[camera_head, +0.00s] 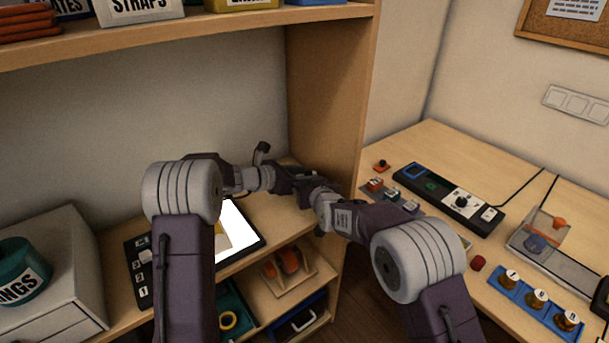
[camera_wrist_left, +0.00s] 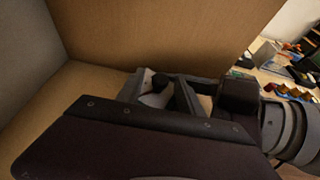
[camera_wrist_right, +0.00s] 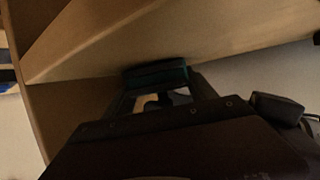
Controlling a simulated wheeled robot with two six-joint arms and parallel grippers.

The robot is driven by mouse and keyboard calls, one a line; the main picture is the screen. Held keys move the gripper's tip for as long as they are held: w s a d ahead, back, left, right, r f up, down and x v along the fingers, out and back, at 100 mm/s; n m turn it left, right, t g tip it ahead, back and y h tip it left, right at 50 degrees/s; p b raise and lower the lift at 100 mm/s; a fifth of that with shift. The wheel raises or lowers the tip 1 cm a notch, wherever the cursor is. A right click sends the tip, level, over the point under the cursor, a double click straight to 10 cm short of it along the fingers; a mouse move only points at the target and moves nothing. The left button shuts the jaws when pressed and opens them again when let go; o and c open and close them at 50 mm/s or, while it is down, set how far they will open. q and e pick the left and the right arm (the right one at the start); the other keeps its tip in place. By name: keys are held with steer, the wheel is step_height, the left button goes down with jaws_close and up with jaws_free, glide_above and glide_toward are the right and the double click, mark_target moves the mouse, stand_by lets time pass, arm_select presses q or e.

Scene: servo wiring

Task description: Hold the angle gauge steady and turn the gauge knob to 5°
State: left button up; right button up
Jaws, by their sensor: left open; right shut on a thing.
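My left gripper (camera_head: 298,184) and my right gripper (camera_head: 320,192) come close together in front of the wooden side panel in the head view. The left wrist view shows a small grey piece (camera_wrist_left: 152,97) with a dark round knob (camera_wrist_left: 160,81) between or just beyond the open fingers of my left gripper; I cannot tell if they touch it. In the right wrist view my right gripper is shut on a dark teal block (camera_wrist_right: 155,75), which looks like the angle gauge. The gauge's scale and angle reading are hidden in every view.
The wooden side panel (camera_head: 329,95) stands close behind the grippers. A dark tablet with a white screen (camera_head: 236,228) lies below on the shelf unit. The desk at right holds a black dial panel (camera_head: 437,187) and a blue tray (camera_head: 515,292) of numbered knobs.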

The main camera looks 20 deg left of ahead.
arm_select(q)
jaws_close()
steer(key=shift+w+r+m+h, duration=0.1)
steer(key=shift+w+m+h, duration=0.05)
steer(key=shift+m+h, duration=0.2)
steer(key=shift+w+a+m+g+h, duration=0.15)
steer(key=shift+m+g+h, duration=0.9)
steer(key=shift+m+g, duration=0.1)
steer(key=shift+w+m+g+h, duration=0.15)
steer(key=shift+m+g+h, duration=0.65)
steer(key=shift+m+g, duration=0.45)
steer(key=shift+m, duration=0.25)
jaws_free()
